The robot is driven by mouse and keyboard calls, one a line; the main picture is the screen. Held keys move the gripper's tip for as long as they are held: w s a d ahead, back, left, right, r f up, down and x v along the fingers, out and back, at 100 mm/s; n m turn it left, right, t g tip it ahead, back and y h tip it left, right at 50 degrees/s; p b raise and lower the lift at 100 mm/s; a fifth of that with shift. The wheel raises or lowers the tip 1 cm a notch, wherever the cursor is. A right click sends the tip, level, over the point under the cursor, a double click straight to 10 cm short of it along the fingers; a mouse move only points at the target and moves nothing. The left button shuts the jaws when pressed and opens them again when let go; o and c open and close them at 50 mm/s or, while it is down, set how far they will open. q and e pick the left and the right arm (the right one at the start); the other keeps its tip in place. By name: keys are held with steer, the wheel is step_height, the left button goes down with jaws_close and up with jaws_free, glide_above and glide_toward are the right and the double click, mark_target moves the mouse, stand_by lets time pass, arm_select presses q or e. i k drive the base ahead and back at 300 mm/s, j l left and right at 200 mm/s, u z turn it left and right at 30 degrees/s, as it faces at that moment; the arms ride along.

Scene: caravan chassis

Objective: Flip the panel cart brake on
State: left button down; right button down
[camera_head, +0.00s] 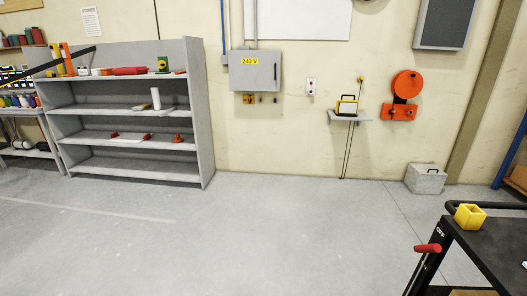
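A black-topped cart (492,252) stands at the lower right, cut off by the picture's edge. A small white marking (440,232), too small to read surely, is on the cart's corner beside the lever. Whether this is the panel cart's brake and which way it is set, I cannot tell. Neither of my grippers is in view.
A grey shelf (204,130) stands at the left wall. A grey block (425,179) is on the floor by the wall. The floor (220,235) left of the cart is clear.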

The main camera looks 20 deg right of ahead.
mark_target(431, 248)
steer(key=i+j+z, duration=0.15)
steer(key=i+z, duration=0.3)
steer(key=i+j+z, duration=0.25)
steer(key=z, duration=0.25)
steer(key=i+j+z, duration=0.6)
steer(key=j+z, duration=0.35)
